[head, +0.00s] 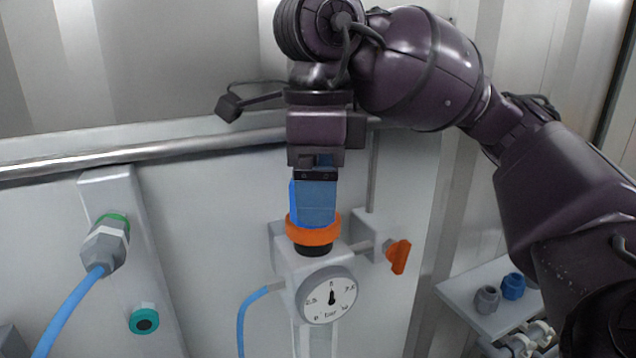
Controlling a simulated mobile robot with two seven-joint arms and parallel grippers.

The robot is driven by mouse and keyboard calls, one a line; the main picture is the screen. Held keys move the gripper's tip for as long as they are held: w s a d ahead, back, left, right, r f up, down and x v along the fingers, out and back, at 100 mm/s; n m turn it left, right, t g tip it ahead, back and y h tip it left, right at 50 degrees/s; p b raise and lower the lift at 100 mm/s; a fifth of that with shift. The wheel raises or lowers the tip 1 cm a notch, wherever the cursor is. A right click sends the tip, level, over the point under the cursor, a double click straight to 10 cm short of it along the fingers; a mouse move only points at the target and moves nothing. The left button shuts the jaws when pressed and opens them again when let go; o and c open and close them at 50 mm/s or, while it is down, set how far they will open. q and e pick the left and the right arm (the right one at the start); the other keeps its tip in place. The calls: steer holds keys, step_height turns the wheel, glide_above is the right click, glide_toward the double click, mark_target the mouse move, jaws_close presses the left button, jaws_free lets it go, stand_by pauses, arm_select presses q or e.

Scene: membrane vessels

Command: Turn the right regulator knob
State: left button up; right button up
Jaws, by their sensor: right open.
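The right regulator knob is an orange ring (313,236) above a black collar, on top of a pale regulator block. A round white pressure gauge (328,295) with a black needle sits on the block's front. My right gripper (314,212) points down from above, its blue fingers directly over the knob, with their lower ends at the orange ring. The fingers overlap in this view, so the gap between them is hidden, and I cannot tell whether they touch the knob. The gripper is open. My left gripper is not in view.
An orange valve handle (399,256) sticks out right of the block. A blue hose (246,315) joins its left side. A metal rail (150,157) runs behind. At left, a bracket (112,185) holds a hose fitting (106,243). A shelf with fittings (487,298) is at lower right.

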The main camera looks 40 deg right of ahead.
step_height(320, 180, up, 10)
steer(key=shift+p, duration=0.75)
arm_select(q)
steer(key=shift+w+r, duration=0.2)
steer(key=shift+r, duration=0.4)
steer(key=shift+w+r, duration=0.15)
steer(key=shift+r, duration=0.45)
arm_select(e)
steer(key=shift+r, duration=0.4)
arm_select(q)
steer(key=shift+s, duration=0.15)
